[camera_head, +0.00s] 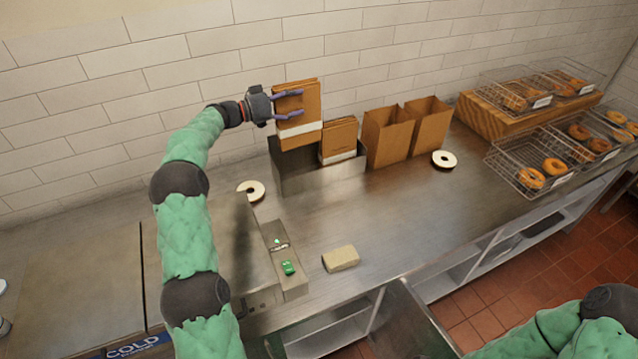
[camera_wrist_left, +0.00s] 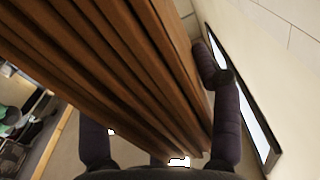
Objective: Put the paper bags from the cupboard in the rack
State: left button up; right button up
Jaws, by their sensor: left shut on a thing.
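My left gripper (camera_head: 291,105) is shut on a bundle of folded brown paper bags (camera_head: 305,103) with a white band. The bundle is upright over the left part of the grey metal rack (camera_head: 290,183); I cannot tell whether its lower end is inside. A second banded bundle of paper bags (camera_head: 339,138) stands in the right part of the rack. In the left wrist view the held bags (camera_wrist_left: 110,65) fill the space between the fingers of my left gripper (camera_wrist_left: 165,120). My right gripper is out of view; only part of my right arm shows at the lower right.
Two opened brown bags (camera_head: 388,137) stand right of the rack. White rings (camera_head: 252,190) lie on the steel counter (camera_head: 400,205). A beige block (camera_head: 341,258) is near the front edge. Wire baskets with bagels (camera_head: 532,178) are at right. A tiled wall is behind.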

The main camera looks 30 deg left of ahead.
pick_arm(q)
jog(key=shift+f+b, duration=0.35)
jog(key=shift+f, duration=0.2)
notch_tip(320, 180, down, 18)
jog(key=b, duration=0.3)
jog(key=shift+r, duration=0.15)
jog(key=o, duration=1.4)
jog(key=shift+f, duration=0.25)
jog(key=shift+o, duration=0.4)
jog(key=v, duration=1.2)
jog(key=shift+r+p, duration=0.15)
jog(key=shift+p, duration=0.25)
